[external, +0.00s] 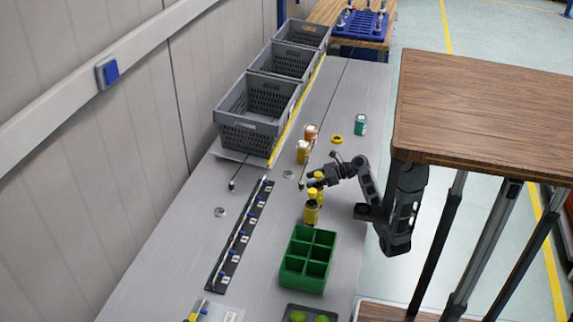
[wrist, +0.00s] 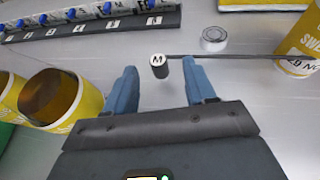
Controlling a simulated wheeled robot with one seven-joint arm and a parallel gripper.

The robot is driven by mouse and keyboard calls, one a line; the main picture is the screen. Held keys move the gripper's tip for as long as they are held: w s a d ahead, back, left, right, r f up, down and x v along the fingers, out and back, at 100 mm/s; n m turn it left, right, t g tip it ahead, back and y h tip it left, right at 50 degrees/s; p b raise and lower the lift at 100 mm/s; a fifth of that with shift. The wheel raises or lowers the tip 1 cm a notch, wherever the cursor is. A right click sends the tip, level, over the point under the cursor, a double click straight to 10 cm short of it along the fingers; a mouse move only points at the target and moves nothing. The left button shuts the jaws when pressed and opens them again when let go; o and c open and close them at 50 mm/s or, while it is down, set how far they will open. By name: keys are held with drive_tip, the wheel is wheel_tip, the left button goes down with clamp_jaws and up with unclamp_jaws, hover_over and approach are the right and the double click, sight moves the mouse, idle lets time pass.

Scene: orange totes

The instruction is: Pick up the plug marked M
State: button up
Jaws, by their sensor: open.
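The plug marked M (wrist: 158,66) is a small dark cylinder with a white top bearing the letter M, in the upper middle of the wrist view. A thin dark rod or cable runs from beside it to the right. My gripper (wrist: 160,86) is open, with its two blue fingers on either side of the space just in front of the plug. In the external view my gripper (external: 309,184) is low over the grey table, beside the yellow cans. The plug's letter cannot be read there.
Yellow cans (wrist: 52,98) stand close at left in the wrist view, and another yellow can (wrist: 300,45) at right. A metal disc (wrist: 214,40) lies behind the plug. A black strip (external: 240,236) with blue-and-white parts, a green divided box (external: 308,259) and grey crates (external: 256,113) surround the work area.

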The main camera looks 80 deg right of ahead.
sight(303, 183)
drive_tip(key=x, duration=0.5)
drive_tip(key=shift+a+f, duration=0.15)
clamp_jaws()
idle(0.4)
